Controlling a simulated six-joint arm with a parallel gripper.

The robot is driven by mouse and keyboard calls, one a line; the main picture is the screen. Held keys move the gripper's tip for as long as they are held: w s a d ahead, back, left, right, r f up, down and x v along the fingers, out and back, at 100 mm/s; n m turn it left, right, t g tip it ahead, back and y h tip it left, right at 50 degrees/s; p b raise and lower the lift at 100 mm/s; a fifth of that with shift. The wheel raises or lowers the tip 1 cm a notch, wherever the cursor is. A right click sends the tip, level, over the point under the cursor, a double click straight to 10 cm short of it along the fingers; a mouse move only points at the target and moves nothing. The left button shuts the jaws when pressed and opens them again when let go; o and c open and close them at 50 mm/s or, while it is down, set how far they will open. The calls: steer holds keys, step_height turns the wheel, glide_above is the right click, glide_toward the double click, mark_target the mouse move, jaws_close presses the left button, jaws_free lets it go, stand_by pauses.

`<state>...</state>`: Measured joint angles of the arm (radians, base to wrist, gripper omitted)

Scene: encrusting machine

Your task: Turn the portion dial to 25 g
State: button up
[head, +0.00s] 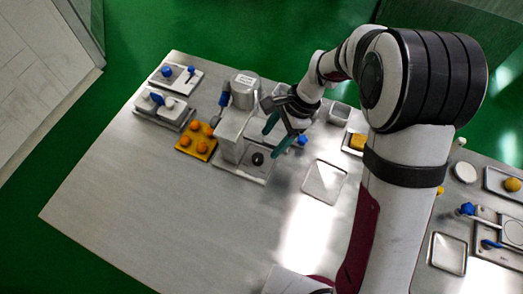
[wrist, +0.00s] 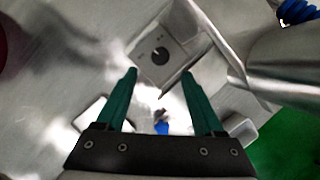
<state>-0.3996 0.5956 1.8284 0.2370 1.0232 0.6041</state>
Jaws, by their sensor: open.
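The portion dial (wrist: 160,55) is a round black knob on a light panel of the encrusting machine (head: 234,122). In the head view the dial (head: 257,158) sits low on the machine's front right. My gripper (head: 270,125) has green fingers and is open and empty above and right of the dial. In the wrist view my gripper (wrist: 160,75) has its fingers apart, with the dial between and beyond the tips, not touched. The dial's marks are too small to read.
An orange tray with several orange balls (head: 197,140) stands left of the machine. A blue-handled part (wrist: 162,127) lies near the dial. An empty tray (head: 325,181) is to the right. The table's front left (head: 150,210) is clear.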

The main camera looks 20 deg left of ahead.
mark_target(259, 157)
steer(key=x, duration=0.8)
steer(key=shift+w, duration=0.1)
jaws_close()
